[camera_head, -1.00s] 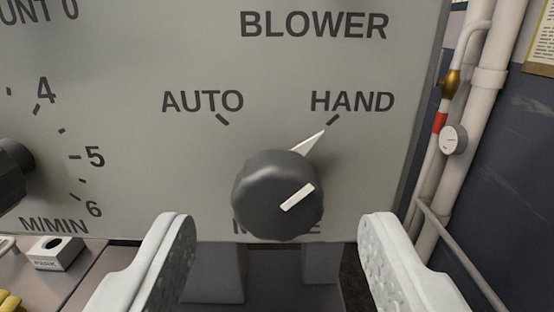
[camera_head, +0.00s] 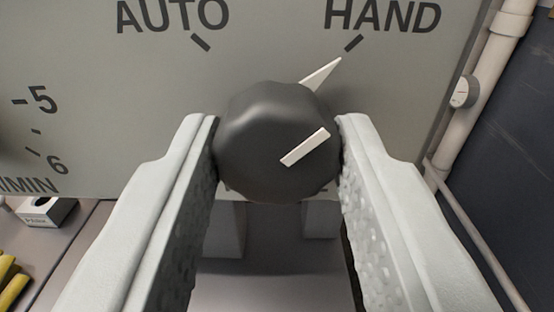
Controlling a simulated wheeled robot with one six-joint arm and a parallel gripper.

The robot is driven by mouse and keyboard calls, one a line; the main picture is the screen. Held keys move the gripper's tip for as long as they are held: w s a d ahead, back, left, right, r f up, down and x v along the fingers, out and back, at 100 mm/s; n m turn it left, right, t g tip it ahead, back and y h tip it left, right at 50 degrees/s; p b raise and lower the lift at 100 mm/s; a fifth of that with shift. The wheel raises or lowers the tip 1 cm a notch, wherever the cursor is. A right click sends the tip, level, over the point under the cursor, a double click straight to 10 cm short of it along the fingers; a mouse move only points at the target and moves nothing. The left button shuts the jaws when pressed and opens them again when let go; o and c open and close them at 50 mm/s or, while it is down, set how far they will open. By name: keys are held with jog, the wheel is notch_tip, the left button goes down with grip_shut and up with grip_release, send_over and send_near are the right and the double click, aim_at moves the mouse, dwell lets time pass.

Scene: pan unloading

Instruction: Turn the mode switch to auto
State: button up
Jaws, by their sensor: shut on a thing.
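The mode switch is a dark grey round knob (camera_head: 255,150) on a grey panel (camera_head: 270,50). Its white pointer (camera_head: 321,73) points up and right, toward the tick under the HAND label (camera_head: 383,16). The AUTO label (camera_head: 172,16) with its tick is up and left of the knob. My gripper (camera_head: 278,135) is shut on the knob, one finger against its left side and one against its right. The lettering below the knob is mostly hidden.
A dial scale with 5 and 6 (camera_head: 42,100) is at the panel's left. Below the panel are a small white box (camera_head: 46,211) and yellow items (camera_head: 10,282) at the lower left.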

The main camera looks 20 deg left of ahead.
jog(key=n, duration=0.4)
jog(key=shift+n, duration=0.3)
jog(key=n, duration=0.4)
jog(key=shift+n, duration=0.3)
jog(key=n, duration=0.4)
jog(key=shift+d+n, duration=0.1)
jog(key=shift+n, duration=2.3)
jog(key=o, duration=1)
jog(key=shift+c, duration=0.2)
jog(key=shift+s, duration=0.1)
